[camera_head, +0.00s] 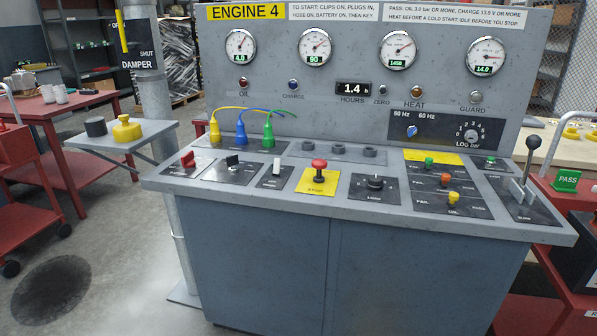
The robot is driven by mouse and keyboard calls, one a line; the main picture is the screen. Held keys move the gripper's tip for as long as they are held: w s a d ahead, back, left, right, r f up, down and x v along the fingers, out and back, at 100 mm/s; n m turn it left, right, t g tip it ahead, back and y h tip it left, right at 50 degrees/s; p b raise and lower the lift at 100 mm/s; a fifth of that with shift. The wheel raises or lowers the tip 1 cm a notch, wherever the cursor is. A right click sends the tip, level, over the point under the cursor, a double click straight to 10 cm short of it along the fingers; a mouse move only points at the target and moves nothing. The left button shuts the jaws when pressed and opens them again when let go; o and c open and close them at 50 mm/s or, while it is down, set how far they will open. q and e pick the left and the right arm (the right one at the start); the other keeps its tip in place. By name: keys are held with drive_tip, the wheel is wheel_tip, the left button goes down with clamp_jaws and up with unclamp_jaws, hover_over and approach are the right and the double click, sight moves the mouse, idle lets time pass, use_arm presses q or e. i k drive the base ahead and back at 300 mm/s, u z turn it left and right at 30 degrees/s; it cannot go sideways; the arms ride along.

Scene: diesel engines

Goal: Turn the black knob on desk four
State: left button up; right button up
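The desk (330,208) is a grey console with a yellow ENGINE 4 sign (245,12) at the top left of its back panel. A black round knob (375,183) sits on a dark plate, labelled what looks like LOAD, in the front middle of the sloped top. It stands just right of the red mushroom button (319,168) on its yellow plate. A small black switch (232,160) is on another plate further left. Neither of my grippers is in view, and nothing covers the black knob.
Yellow, blue and green plugs (241,137) with cables stand at the desk's back left. Small coloured knobs (445,179) and a tall black-topped lever (530,150) are on the right. A side shelf (150,135) holds a yellow cap. Red carts flank the desk.

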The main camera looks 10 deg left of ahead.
sight(375, 182)
drive_tip(key=u, duration=0.8)
drive_tip(key=i, duration=0.85)
